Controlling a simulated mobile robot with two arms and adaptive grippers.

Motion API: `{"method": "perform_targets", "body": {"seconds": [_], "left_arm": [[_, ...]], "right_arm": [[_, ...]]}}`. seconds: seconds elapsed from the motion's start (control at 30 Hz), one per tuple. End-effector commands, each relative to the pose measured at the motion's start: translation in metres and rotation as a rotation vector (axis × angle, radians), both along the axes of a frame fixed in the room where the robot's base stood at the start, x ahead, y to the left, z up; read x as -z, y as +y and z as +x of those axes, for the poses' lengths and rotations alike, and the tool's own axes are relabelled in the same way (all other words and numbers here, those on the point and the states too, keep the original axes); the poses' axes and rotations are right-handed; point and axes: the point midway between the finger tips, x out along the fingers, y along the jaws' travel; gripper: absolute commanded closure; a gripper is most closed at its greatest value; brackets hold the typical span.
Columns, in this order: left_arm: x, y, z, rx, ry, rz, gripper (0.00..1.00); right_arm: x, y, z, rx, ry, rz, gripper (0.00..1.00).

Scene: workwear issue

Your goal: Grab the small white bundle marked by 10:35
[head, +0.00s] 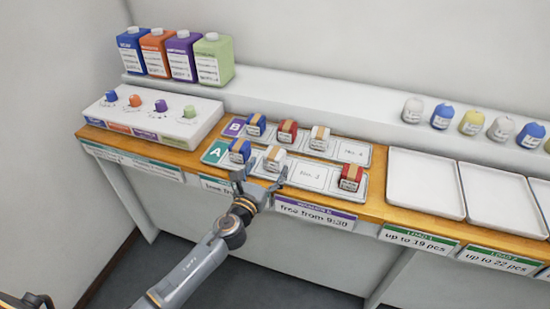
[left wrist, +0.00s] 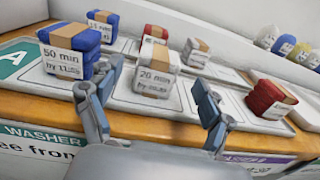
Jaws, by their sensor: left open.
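Two small white bundles with tan bands stand on the trays. The front-row one (head: 274,157) is in tray A, and its label in the left wrist view (left wrist: 155,78) reads "20 min" with a blurred time below. The back-row one (head: 319,138) is in tray B and also shows in the left wrist view (left wrist: 196,52); its label is too small to read. My left gripper (head: 260,181) is open and empty at the front edge of tray A. Its fingers (left wrist: 147,100) stand either side of the front white bundle, nearer the camera and apart from it. My right gripper is out of view.
In tray A, a blue bundle (head: 240,150) stands close left and a red one (head: 351,178) farther right. Tray B holds another blue bundle (head: 256,125) and red bundle (head: 287,132). Empty white trays (head: 425,183) lie right. Bottles (head: 212,60) and rounded bags (head: 441,116) stand on the ledge.

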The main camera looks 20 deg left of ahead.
Motion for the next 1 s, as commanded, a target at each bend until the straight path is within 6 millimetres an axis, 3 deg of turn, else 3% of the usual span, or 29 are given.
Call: {"method": "perform_targets", "body": {"seconds": [0.17,0.5,0.77,1.0], "left_arm": [[0.001,0.0,0.012,-0.001,0.0,-0.001,0.2],[0.003,-0.003,0.056,-0.001,0.0,-0.002,0.2],[0.003,-0.002,0.058,-0.001,0.001,-0.001,0.2],[0.003,-0.002,0.058,-0.001,0.001,-0.001,0.67]], "right_arm": [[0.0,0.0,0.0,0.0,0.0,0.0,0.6],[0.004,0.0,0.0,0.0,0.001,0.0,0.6],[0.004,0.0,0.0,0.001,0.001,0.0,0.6],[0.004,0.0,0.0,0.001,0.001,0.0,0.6]]}}
